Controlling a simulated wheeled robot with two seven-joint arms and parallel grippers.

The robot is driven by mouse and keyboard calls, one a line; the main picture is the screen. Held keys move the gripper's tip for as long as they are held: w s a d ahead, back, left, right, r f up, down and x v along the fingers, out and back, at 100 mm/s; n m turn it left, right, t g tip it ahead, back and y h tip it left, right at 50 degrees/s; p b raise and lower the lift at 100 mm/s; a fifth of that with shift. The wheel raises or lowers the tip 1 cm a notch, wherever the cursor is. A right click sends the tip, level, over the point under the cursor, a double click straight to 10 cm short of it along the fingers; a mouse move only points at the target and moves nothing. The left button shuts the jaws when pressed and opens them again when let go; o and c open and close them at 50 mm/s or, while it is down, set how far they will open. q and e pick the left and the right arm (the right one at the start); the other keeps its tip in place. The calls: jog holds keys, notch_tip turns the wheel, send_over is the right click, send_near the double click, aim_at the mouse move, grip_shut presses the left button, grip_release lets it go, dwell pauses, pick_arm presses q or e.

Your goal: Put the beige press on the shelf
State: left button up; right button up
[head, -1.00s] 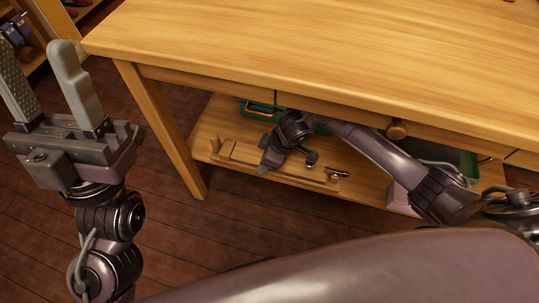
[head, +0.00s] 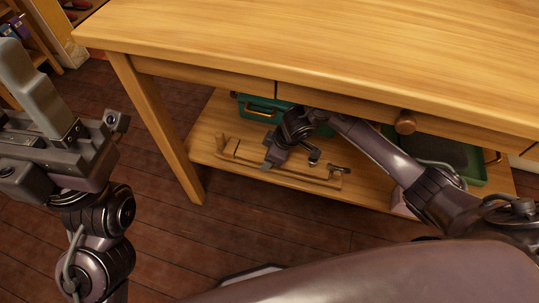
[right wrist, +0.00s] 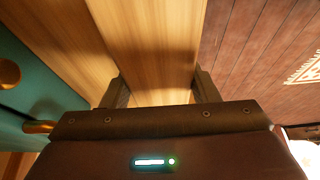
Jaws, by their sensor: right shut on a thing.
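The beige press, a long flat tan piece with short upright ends (head: 300,181), lies along the front of the low shelf (head: 207,128) under the table in the head view. My right gripper (head: 280,158) reaches in over its middle from the right. In the right wrist view a pale wooden board (right wrist: 150,40) fills the space between the fingers of my right gripper (right wrist: 160,90); I take it as the press, gripped. Whether the press rests on the shelf or is just above it is unclear. My left gripper (head: 12,85) is at the left edge, partly cut off, open and empty.
A green case with a handle (head: 262,108) stands behind on the low shelf, and a green tray (head: 470,165) is at its right. The table top (head: 330,45) is clear above. A table leg (head: 150,125) stands left of the shelf. Wooden floor lies in front.

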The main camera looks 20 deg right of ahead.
jog(key=shift+f, duration=0.5)
jog(key=o, duration=1.2)
